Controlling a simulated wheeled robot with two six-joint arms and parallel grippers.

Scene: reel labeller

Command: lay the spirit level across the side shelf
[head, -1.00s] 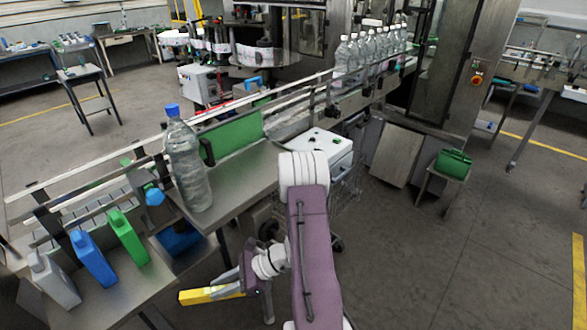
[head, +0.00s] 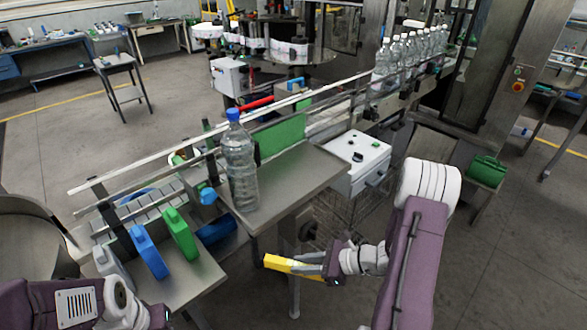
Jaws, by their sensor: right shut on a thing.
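The yellow spirit level (head: 283,263) is in my right gripper (head: 312,264), which is shut on it. It is held in the air in front of the steel side shelf (head: 300,180), below and to the near side of its edge. Part of the level is hidden by the fingers. A large clear bottle with a blue cap (head: 240,165) stands upright on the shelf's left part. The shelf's right part is bare. My left arm shows at the lower left, but its fingertips are not in view.
Grey, blue (head: 149,250) and green (head: 180,235) flat jugs stand on a lower steel table (head: 195,278) at left. A conveyor rail runs behind the shelf. A white control box (head: 357,155) adjoins the shelf's right end. Several bottles (head: 410,60) stand farther back.

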